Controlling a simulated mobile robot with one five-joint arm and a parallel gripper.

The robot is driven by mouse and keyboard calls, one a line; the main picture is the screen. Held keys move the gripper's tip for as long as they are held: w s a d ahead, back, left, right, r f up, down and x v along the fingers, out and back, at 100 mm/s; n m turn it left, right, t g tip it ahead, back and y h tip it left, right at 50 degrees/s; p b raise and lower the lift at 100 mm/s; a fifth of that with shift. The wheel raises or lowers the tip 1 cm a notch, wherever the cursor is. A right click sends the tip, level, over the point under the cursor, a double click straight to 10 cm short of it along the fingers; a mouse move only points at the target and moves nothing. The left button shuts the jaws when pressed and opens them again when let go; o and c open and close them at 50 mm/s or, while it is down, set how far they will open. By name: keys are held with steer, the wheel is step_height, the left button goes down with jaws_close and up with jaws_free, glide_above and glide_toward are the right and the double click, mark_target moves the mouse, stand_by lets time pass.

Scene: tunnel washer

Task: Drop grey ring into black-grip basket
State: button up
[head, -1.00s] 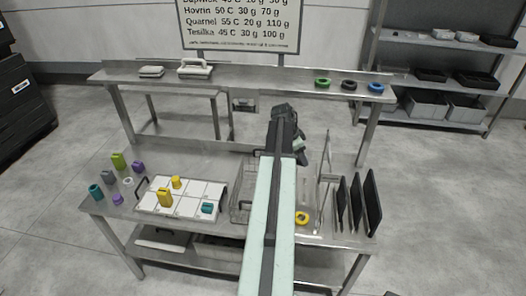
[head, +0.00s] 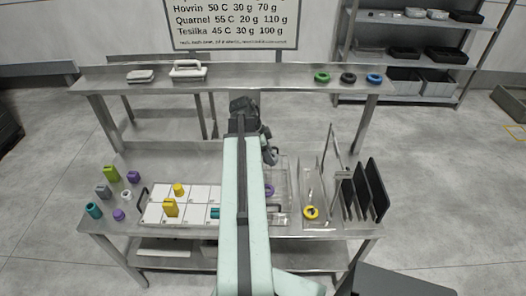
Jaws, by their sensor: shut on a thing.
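My gripper (head: 269,156) is above the wire basket, just right of my arm. It is shut on a small grey thing that looks like the grey ring, though its shape is too small and partly hidden to be sure. The wire basket with black grips (head: 287,191) stands on the table below, its left part hidden behind my arm. A purple ring (head: 269,190) lies in it.
A narrower clear tray (head: 313,180) to the right holds a yellow ring (head: 311,212). Dark upright panels (head: 362,190) stand at the right. A white gridded board (head: 187,196) is at left. Green, black and blue rings lie on the raised shelf (head: 230,77).

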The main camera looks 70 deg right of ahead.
steer(key=f+b, duration=0.1)
steer(key=f, duration=0.1)
steer(key=f+b, duration=0.1)
steer(key=b, duration=0.1)
steer(key=f+b, duration=0.2)
steer(key=shift+w+a+f, duration=0.1)
steer(key=shift+w+f, duration=0.15)
steer(key=shift+f, duration=0.1)
steer(key=o, duration=1.4)
steer(key=shift+o, duration=0.2)
steer(key=shift+r, duration=0.15)
steer(key=p+v, duration=0.7)
steer(key=shift+r, duration=0.25)
